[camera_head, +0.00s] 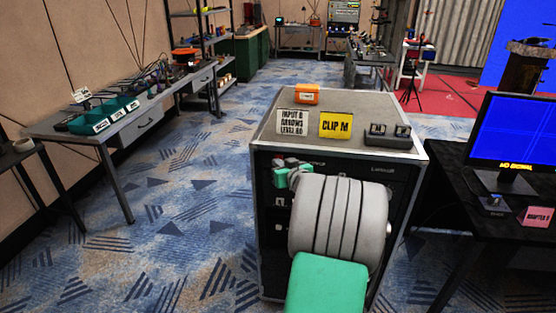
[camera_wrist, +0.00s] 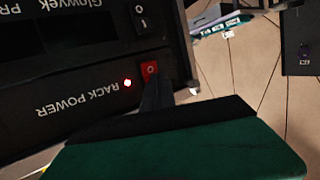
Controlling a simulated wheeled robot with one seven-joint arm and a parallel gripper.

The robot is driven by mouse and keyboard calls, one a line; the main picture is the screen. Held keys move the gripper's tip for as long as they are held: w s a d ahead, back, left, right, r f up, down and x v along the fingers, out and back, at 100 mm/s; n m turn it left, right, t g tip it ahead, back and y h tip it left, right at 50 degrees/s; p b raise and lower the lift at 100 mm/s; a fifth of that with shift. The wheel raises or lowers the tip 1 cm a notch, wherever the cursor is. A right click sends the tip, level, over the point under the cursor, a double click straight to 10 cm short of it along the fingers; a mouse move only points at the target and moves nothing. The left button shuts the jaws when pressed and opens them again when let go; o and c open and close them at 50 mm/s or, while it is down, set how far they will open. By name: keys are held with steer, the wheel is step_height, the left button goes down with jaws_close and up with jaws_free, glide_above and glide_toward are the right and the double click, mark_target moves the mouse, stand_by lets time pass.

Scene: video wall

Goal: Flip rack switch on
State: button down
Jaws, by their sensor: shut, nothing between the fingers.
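The rack (camera_head: 262,210) is a dark-fronted cabinet with a grey top, standing in the middle of the head view. In the wrist view, its front panel appears upside down with the label RACK POWER (camera_wrist: 78,99). A red rocker switch (camera_wrist: 149,69) with a light round mark sits beside the label. My arm hides much of the rack front in the head view.
A black switch (camera_wrist: 141,22) marked O and I is near the red one. The rack top holds an orange box (camera_head: 306,95), a CLIP M card (camera_head: 336,125) and a dark device (camera_head: 390,138). A monitor (camera_head: 515,135) reading NO SIGNAL stands right. Carpet at left is clear.

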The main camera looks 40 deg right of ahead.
steer(key=shift+s+a+f+b, duration=0.25)
steer(key=shift+s+a+b, duration=0.2)
steer(key=shift+a+b, duration=0.15)
steer(key=s+a, duration=0.1)
steer(key=s+a+f+b, duration=0.1)
steer(key=s+a+b, duration=0.1)
steer(key=shift+a+f, duration=0.25)
steer(key=shift+a, duration=0.15)
stand_by(0.5)
